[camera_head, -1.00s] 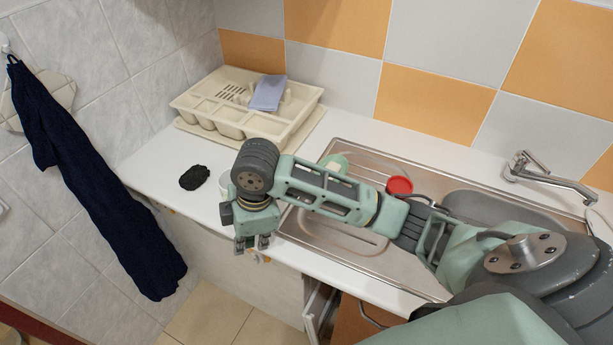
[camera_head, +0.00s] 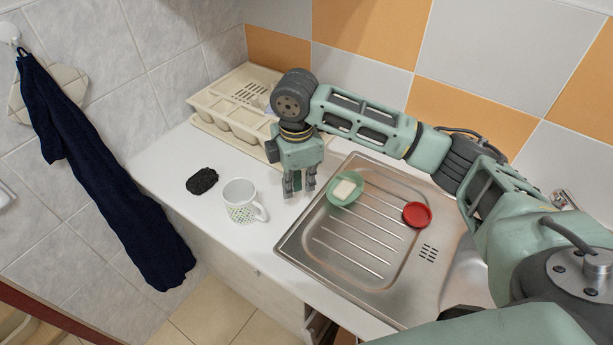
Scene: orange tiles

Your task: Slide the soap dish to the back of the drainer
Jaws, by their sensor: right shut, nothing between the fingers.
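The soap dish is a small green dish (camera_head: 338,199) with a pale bar of soap (camera_head: 344,189) on it. It lies at the left back part of the steel drainer (camera_head: 345,243), on the ribbed area. My right gripper (camera_head: 299,192) is shut and empty. It points down just left of the dish, by the drainer's left rim, with a gap between them in the picture. I cannot tell its exact height above the counter. My left gripper is not in view.
A red round dish (camera_head: 417,214) sits on the drainer right of the soap dish. A white mug (camera_head: 240,203) and a black sponge-like item (camera_head: 201,181) stand on the counter to the left. A cream cutlery tray (camera_head: 214,108) is behind, partly hidden by my right arm.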

